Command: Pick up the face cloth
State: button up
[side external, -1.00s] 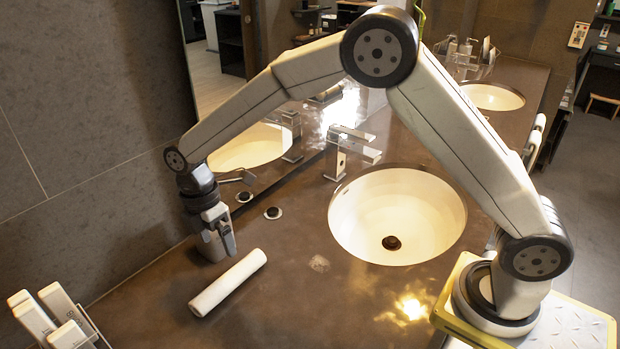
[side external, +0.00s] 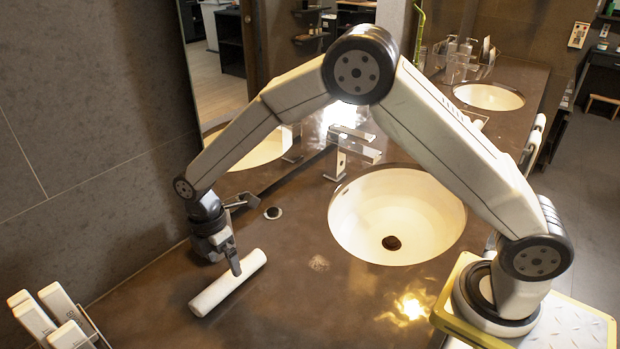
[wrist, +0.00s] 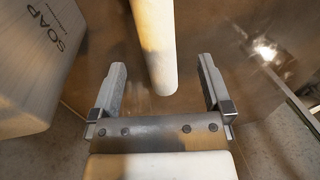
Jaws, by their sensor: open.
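The face cloth (side external: 228,284) is a white rolled cylinder lying on the dark counter, left of the sink. In the wrist view the face cloth (wrist: 153,40) runs from the top edge down, and its near end lies between the two finger lines. My gripper (side external: 236,266) is low at the far end of the roll, with one finger in front of it in the side view. In the wrist view my gripper (wrist: 162,70) has its fingers wide apart, with a gap on each side of the cloth. No grip on the cloth shows. The other finger is mostly hidden in the side view.
A white block marked SOAP (wrist: 40,60) is at the left of the wrist view. Several white boxes (side external: 66,318) stand in a holder at the lower left. The round sink (side external: 397,205) and a faucet (side external: 349,150) are to the right. The counter before the roll is clear.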

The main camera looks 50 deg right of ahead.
aim_at(228, 274)
jog(key=shift+s+f, duration=0.2)
jog(key=shift+f, duration=1.1)
jog(key=shift+s+f, duration=0.15)
jog(key=shift+f, duration=1.1)
jog(key=shift+c, duration=0.2)
jog(key=c, duration=1.3)
jog(key=shift+r, duration=0.1)
jog(key=shift+r, duration=0.65)
jog(key=shift+s+d+r, duration=0.7)
jog(key=shift+s+r, duration=1.2)
jog(key=shift+s, duration=0.35)
jog(key=shift+s+d+r, duration=0.75)
jog(key=shift+s+r, duration=1.2)
jog(key=shift+s, duration=0.25)
jog(key=shift+s+d+r, duration=0.7)
jog(key=shift+s+r, duration=1.2)
jog(key=shift+s, duration=0.35)
